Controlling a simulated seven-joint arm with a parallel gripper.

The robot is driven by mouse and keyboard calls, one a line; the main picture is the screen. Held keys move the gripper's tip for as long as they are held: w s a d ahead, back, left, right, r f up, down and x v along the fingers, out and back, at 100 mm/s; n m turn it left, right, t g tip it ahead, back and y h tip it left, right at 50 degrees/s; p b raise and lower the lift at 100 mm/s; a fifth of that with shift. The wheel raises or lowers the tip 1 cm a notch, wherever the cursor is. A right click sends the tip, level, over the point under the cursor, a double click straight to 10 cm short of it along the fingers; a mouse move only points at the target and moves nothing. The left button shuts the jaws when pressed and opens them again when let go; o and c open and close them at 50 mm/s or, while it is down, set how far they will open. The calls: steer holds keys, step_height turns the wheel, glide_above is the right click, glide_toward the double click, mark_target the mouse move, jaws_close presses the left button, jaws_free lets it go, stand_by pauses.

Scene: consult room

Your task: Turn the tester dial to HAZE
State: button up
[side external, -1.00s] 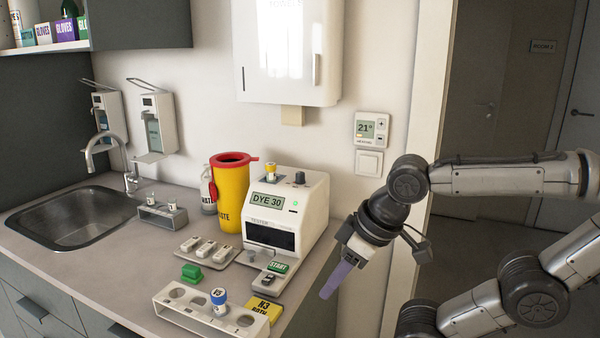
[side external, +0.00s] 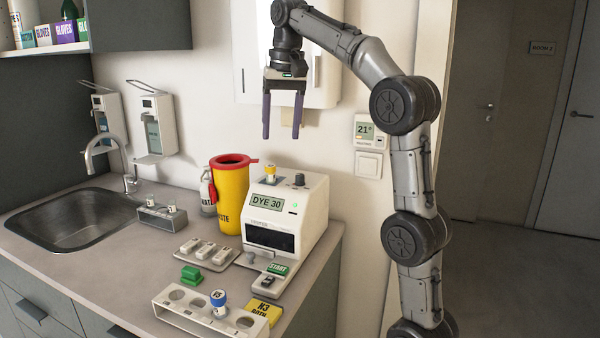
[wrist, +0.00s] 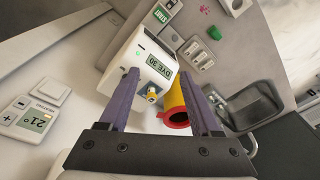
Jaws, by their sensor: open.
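The white tester (side external: 300,215) stands near the right end of the counter, and its display (side external: 267,201) reads "DYE 30". A dark dial (side external: 299,180) sits on its top, beside a yellow-capped vial (side external: 270,174). The tester (wrist: 135,77) also shows in the wrist view, with the yellow-capped vial (wrist: 152,95) between my fingers in that picture; the dial cannot be made out there. My gripper (side external: 281,137) is open and empty, fingers pointing down, above the tester and apart from it.
A yellow waste bin (side external: 230,200) with a red rim stands left of the tester. A white rack (side external: 205,315) with a blue-capped vial, a tray of small items (side external: 206,254) and a green START key (side external: 277,269) lie in front. A towel dispenser (side external: 325,75) hangs behind my gripper.

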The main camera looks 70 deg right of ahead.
steer(key=m, duration=0.2)
glide_toward(300, 174)
steer(key=w+a+r, duration=0.2)
steer(key=a, duration=0.1)
steer(key=shift+m+g+y, duration=0.4)
steer(key=shift+m+g, duration=0.2)
steer(key=shift+g, duration=0.1)
steer(key=d+f, duration=0.1)
steer(key=s+d+f, duration=0.1)
steer(key=d+f, duration=0.1)
steer(key=shift+d+f, duration=0.3)
steer(key=shift+f, duration=3.7)
jaws_close()
